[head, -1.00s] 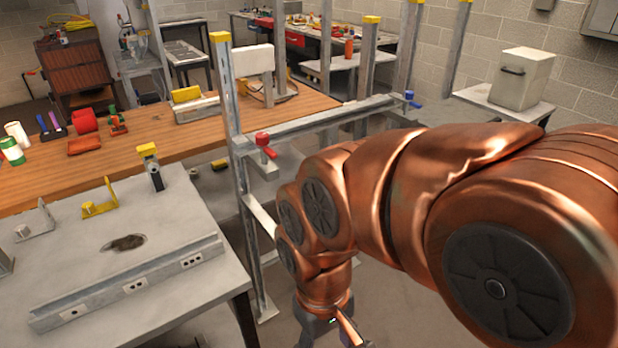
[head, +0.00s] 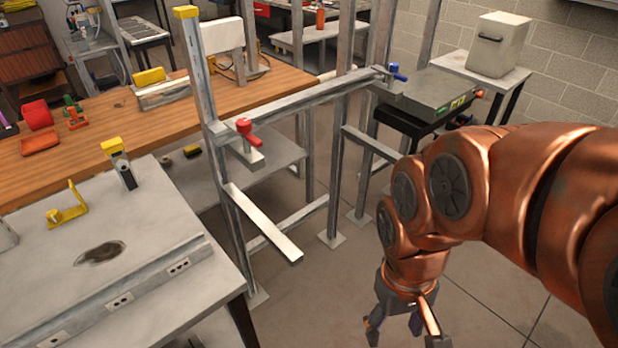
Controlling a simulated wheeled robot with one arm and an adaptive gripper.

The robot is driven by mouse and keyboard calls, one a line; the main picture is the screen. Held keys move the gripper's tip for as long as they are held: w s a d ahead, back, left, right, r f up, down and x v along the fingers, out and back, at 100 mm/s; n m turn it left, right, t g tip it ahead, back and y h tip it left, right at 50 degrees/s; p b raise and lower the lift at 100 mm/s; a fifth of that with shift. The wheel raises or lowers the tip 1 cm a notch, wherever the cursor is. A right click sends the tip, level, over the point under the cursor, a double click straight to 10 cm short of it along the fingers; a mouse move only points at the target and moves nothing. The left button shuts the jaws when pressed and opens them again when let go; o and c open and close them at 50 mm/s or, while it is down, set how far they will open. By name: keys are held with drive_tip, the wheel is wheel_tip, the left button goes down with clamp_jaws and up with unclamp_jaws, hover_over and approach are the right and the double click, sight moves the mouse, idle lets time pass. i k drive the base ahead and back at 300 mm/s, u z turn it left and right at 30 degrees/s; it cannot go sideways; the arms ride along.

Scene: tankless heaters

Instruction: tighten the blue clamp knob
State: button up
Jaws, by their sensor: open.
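The blue clamp knob (head: 397,72) sits at the right end of the metal frame's upper crossbar (head: 310,98). A red clamp knob (head: 246,131) sits at the left end of the same frame, above a short bracket. My gripper (head: 393,334) hangs low at the bottom of the head view, fingers pointing down and spread open, with nothing visible between them. It is well below the blue knob and apart from it. The lower tips of the fingers run close to the picture's bottom edge.
A grey table (head: 60,243) with a slotted rail and yellow brackets stands at the left. A wooden bench (head: 110,126) lies behind the frame. A dark flat unit (head: 440,94) rests on a stand right of the blue knob. Open floor (head: 330,290) lies between the frame and my arm.

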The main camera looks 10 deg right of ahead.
sight(393, 67)
drive_tip(key=z, duration=0.05)
drive_tip(key=k, duration=0.5)
drive_tip(key=z, duration=1.35)
drive_tip(key=i, duration=1)
drive_tip(key=u, duration=1.95)
